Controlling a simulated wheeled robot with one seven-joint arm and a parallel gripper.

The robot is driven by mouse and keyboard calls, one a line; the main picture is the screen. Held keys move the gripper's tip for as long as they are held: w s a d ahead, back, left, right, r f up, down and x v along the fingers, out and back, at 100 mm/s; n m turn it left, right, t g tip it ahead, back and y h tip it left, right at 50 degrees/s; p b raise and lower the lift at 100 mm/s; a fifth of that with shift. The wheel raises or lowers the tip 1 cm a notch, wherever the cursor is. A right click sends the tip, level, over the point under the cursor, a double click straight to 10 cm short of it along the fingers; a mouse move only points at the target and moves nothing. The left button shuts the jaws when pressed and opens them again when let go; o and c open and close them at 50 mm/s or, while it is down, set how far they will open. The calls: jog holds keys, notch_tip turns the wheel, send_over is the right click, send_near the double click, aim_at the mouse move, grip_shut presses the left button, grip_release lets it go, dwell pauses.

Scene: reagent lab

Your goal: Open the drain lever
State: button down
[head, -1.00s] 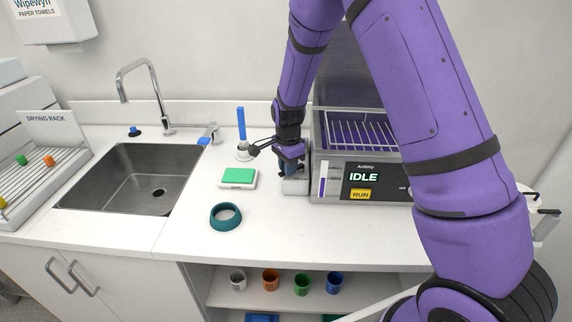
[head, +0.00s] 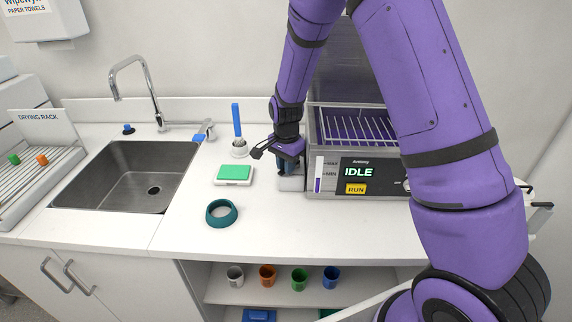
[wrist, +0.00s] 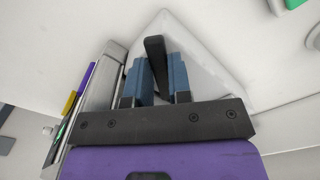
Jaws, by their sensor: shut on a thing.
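The drain lever (wrist: 154,48) is a black bar on a white housing (wrist: 200,58) beside the bath. In the wrist view it stands between the two blue fingers of my gripper (wrist: 160,76), which are shut on it. In the head view my gripper (head: 288,164) is at the left side of the bath (head: 362,180), just above the white housing (head: 290,184). The lever itself is hidden there by my gripper. The bath's panel reads IDLE, with a purple level strip at its left.
A green-topped white block (head: 234,174), a teal ring (head: 221,212) and a blue-handled brush (head: 237,122) stand left of my gripper. Farther left are the sink (head: 130,178) and the drying rack (head: 40,165). The front counter is clear.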

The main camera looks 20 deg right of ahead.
jog(key=c, duration=1)
grip_release()
jog(key=shift+c, duration=0.2)
notch_tip(320, 180, up, 11)
jog(key=s+d+r+n+t, duration=0.1)
jog(key=s+d+r+n, duration=0.15)
jog(key=s+r, duration=0.5)
jog(key=s+d+r+n+t, duration=0.1)
jog(key=s+r+n, duration=0.2)
jog(key=s+r, duration=0.45)
jog(key=s+d+r+n+t, duration=0.1)
jog(key=s+r+n, duration=0.2)
jog(key=s, duration=0.5)
jog(key=s+d+r+n+t, duration=0.1)
jog(key=s+r+n+t, duration=0.1)
jog(key=s, duration=0.7)
jog(key=shift+s+d+r+n, duration=0.2)
jog(key=shift+d+r+n, duration=0.15)
jog(key=shift+n, duration=0.4)
